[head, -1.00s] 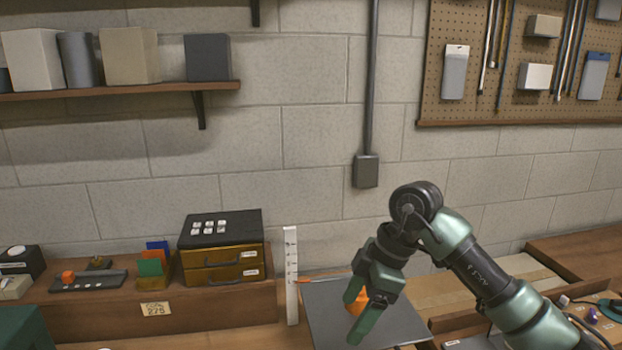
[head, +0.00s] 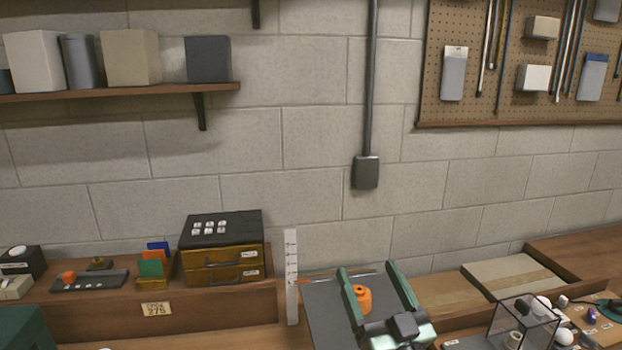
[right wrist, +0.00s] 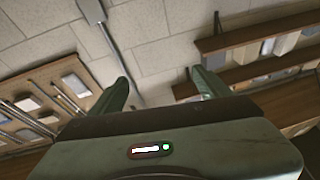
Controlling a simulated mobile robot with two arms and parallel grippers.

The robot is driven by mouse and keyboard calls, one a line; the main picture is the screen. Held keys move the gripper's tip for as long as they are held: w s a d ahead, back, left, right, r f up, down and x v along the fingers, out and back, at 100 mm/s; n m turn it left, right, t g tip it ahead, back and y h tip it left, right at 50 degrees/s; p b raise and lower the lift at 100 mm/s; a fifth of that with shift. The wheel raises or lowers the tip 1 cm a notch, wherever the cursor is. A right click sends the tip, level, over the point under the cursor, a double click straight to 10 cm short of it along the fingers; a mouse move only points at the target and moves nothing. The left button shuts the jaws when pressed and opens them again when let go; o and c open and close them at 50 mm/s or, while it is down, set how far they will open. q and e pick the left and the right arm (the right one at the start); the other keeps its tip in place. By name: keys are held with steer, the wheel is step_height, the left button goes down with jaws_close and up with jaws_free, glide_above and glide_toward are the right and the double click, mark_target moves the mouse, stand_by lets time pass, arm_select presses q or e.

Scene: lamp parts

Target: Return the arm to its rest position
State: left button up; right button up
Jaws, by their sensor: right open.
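My right gripper (head: 374,274) is low in the head view, with its two green fingers spread wide and pointing up and away. It is open and empty. An orange part (head: 362,298) shows between the fingers over the dark grey mat (head: 322,318); no finger appears to touch it. In the right wrist view the open fingers (right wrist: 165,86) frame the block wall, with nothing between them. My left gripper is not clearly in view.
A white ruler post (head: 291,275) stands left of the mat. A brass drawer box (head: 222,262) sits on the raised wooden shelf. A clear box (head: 522,322) and white bulbs (head: 563,338) are at the lower right. The wall space above is free.

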steer(key=s+d+f+m+g+h, duration=0.2)
steer(key=s+d+f+g+h, duration=0.25)
steer(key=f, duration=0.65)
steer(key=s+d+f+m+g+h, duration=0.1)
steer(key=s+d+f+g+h, duration=0.35)
steer(key=f, duration=0.65)
steer(key=s+f+n+g+y, duration=0.1)
steer(key=s+f+g, duration=0.25)
steer(key=s, duration=0.35)
steer(key=s+d+f+n+g+y, duration=0.1)
steer(key=s+f+g, duration=0.25)
steer(key=s, duration=0.35)
steer(key=s+f+n+g+y, duration=0.1)
steer(key=s+f+g, duration=0.1)
steer(key=s+f, duration=0.35)
step_height(320, 180, down, 22)
steer(key=s+g, duration=0.1)
steer(key=s, duration=0.1)
steer(key=s+d+f+g, duration=0.1)
steer(key=s+d+f, duration=0.2)
steer(key=s+f, duration=1.5)
steer(key=shift+f+g, duration=0.3)
